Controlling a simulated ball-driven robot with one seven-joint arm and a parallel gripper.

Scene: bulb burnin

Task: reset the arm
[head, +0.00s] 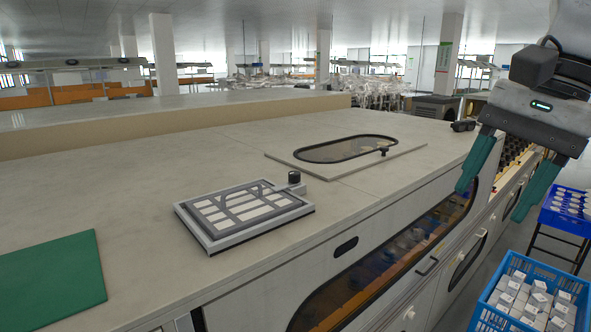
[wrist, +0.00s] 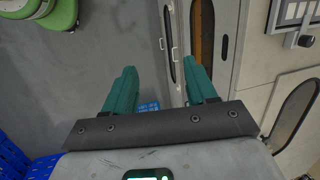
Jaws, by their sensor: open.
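My gripper (head: 490,205) hangs at the right of the head view, past the front edge of the counter. Its two green fingers point down and stand apart with nothing between them. In the wrist view my gripper (wrist: 163,90) shows the same two fingers spread, with floor and cabinet fronts beyond them.
The counter (head: 130,190) carries a framed slotted panel (head: 243,213) with a black knob, a plate with an oval window (head: 345,148) and a green mat (head: 50,282). Blue crates of white boxes (head: 530,295) stand at lower right. Grey floor (wrist: 90,80) is open.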

